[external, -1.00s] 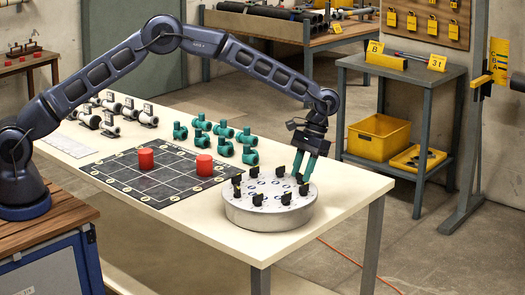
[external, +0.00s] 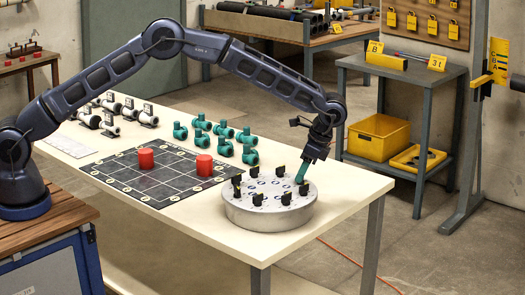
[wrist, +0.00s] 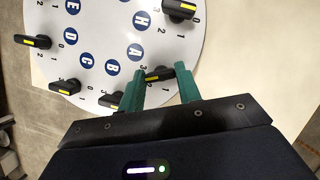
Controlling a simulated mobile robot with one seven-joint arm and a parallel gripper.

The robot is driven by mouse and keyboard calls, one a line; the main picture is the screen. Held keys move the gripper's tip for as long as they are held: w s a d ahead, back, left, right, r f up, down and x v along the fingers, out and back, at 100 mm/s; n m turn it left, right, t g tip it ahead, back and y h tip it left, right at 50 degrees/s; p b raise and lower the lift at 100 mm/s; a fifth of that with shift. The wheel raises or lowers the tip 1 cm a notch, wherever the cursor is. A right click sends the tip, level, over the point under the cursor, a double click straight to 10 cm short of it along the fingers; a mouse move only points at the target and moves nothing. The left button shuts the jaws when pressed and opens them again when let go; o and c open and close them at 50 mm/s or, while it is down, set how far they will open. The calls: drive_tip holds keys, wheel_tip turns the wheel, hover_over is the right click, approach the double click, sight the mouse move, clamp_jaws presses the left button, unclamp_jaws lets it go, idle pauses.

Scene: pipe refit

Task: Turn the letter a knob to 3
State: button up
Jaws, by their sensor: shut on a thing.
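A round pale drum (external: 262,214) stands on the near right end of the table, with several black knobs around its top. In the wrist view its face (wrist: 100,15) shows blue letter discs, with numbers by the knobs. The letter A knob (wrist: 158,74), black with a yellow stripe, sits outward of the A disc (wrist: 138,51). My gripper (wrist: 161,76) has its green fingers on both sides of this knob and is shut on it. The fingers partly cover the numbers there, so I cannot tell its setting. In the external view my gripper (external: 302,182) reaches down at the drum's right rim.
Neighbouring knobs stand close by, such as the one near B (wrist: 110,99) and the one near H (wrist: 180,9). Red cylinders (external: 204,166) on a dark grid mat and green valve parts (external: 249,154) lie left of and behind the drum. The table's right corner is bare.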

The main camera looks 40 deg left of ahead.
drive_tip(key=shift+d+m+t, duration=0.1)
drive_tip(key=shift+m+t, duration=0.7)
drive_tip(key=shift+m, duration=1.5)
drive_tip(key=o, duration=1)
drive_tip(key=shift+s, duration=0.1)
drive_tip(key=shift+c, duration=0.2)
drive_tip(key=v, duration=1)
drive_tip(key=shift+d+r, duration=0.3)
drive_tip(key=shift+d, duration=0.05)
